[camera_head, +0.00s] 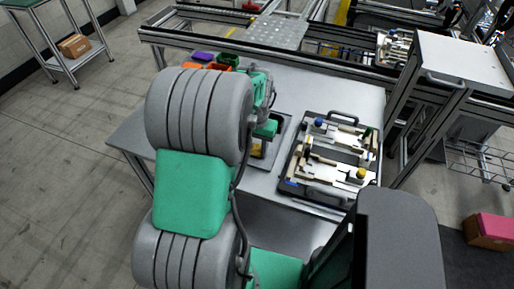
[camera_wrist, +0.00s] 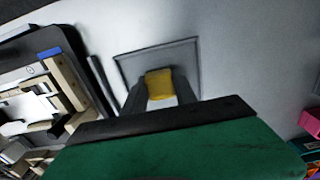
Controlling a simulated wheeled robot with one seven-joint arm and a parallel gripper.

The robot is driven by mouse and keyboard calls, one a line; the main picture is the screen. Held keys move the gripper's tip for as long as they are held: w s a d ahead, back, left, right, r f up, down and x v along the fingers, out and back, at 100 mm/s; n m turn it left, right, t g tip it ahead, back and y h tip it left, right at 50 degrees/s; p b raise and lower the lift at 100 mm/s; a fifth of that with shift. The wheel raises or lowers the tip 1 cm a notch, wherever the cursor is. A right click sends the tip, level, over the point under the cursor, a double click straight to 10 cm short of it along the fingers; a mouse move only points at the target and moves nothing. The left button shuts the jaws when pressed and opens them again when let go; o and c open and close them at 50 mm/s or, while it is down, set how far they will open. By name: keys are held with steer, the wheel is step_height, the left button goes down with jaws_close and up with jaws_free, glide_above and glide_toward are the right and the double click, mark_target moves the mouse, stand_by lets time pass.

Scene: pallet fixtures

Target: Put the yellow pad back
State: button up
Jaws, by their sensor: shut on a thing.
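The yellow pad (camera_wrist: 160,83) is between the two dark fingers of my gripper (camera_wrist: 160,92) in the wrist view. My gripper is shut on it. A small yellow patch, likely the same pad (camera_head: 257,151), shows beside my arm in the head view. Behind the pad lies a shallow grey square tray (camera_wrist: 155,48); I cannot tell whether the pad touches it. The dark pallet fixture (camera_head: 337,116) with a handle, tan bars and clamps lies to the right of my gripper in the head view. Its edge shows at left in the wrist view (camera_wrist: 77,42).
Purple (camera_head: 203,57), green (camera_head: 228,59) and orange (camera_head: 193,66) bins stand at the back left of the grey table (camera_head: 350,98). My arm hides much of the table's left side. A grey-topped cart (camera_head: 460,60) stands at right. Bare tabletop shows behind the fixture.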

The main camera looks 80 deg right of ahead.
mark_target(256, 148)
steer(key=shift+f, duration=0.1)
steer(key=o, duration=1.2)
step_height(256, 148, up, 12)
steer(key=b, duration=0.1)
steer(key=w+a+r+n, duration=0.1)
steer(key=w+a+n, duration=0.35)
steer(key=w, duration=0.75)
steer(key=w+a+n+t+h, duration=0.1)
steer(key=w+a+n, duration=0.4)
steer(key=w+a, duration=0.6)
steer(key=a+n+t, duration=0.1)
steer(key=a+n, duration=0.2)
steer(key=a, duration=0.5)
steer(key=w+a+n, duration=0.1)
steer(key=a+n, duration=0.2)
steer(key=a, duration=0.6)
steer(key=w+a+f+n+t+y, duration=0.1)
steer(key=a+n, duration=0.2)
steer(key=a, duration=0.5)
steer(key=shift+w+a+n+t, duration=0.25)
steer(key=shift+a+n+t, duration=0.05)
steer(key=shift+a+n, duration=0.1)
